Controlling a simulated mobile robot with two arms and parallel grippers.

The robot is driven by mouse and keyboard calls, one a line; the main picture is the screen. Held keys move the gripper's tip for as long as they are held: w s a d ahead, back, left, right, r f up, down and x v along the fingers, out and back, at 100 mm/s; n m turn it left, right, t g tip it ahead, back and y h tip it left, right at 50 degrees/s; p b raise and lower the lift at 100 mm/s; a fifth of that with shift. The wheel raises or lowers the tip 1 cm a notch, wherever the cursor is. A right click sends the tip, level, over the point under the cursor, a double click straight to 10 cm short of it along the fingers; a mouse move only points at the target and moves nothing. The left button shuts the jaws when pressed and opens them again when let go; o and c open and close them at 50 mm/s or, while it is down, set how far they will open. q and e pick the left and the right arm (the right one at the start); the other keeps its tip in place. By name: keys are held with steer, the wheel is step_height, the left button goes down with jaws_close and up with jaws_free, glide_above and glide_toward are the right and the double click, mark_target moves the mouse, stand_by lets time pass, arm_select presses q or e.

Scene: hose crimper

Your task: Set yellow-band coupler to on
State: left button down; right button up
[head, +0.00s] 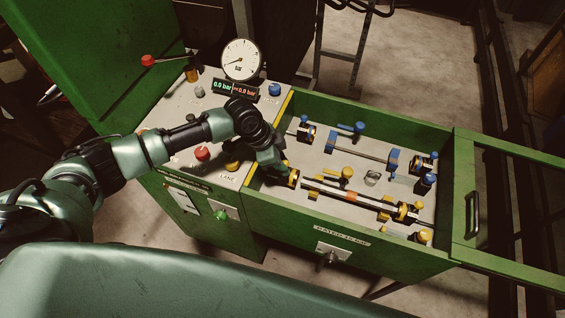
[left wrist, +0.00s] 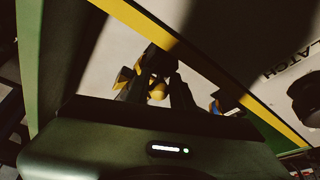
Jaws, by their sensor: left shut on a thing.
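The yellow-band coupler (head: 293,178) sits at the left end of the front row in the green trough, near the panel. My left gripper (head: 281,173) reaches down over the panel's right edge and hides part of the coupler. In the left wrist view, a yellow knob on the coupler (left wrist: 157,91) lies between the dark fingertips of my left gripper (left wrist: 156,88), which is shut on it. The picture there is dark, so the exact contact is hard to see. My right gripper is in neither view.
The panel carries a gauge (head: 242,59), a red-knobbed lever (head: 148,60) and a red button (head: 202,153). A green sliding guard (head: 465,190) stands at right.

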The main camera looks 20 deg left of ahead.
mark_target(294, 174)
arm_select(q)
steer(key=d+p, duration=0.1)
steer(key=d, duration=0.2)
steer(key=shift+s+d+r, duration=0.1)
steer(key=shift+d, duration=0.15)
steer(key=c, duration=1.3)
jaws_free()
steer(key=shift+d, duration=0.1)
steer(key=b+v, duration=0.2)
steer(key=v, duration=0.5)
steer(key=shift+r, duration=0.35)
steer(key=shift+s+f, duration=0.1)
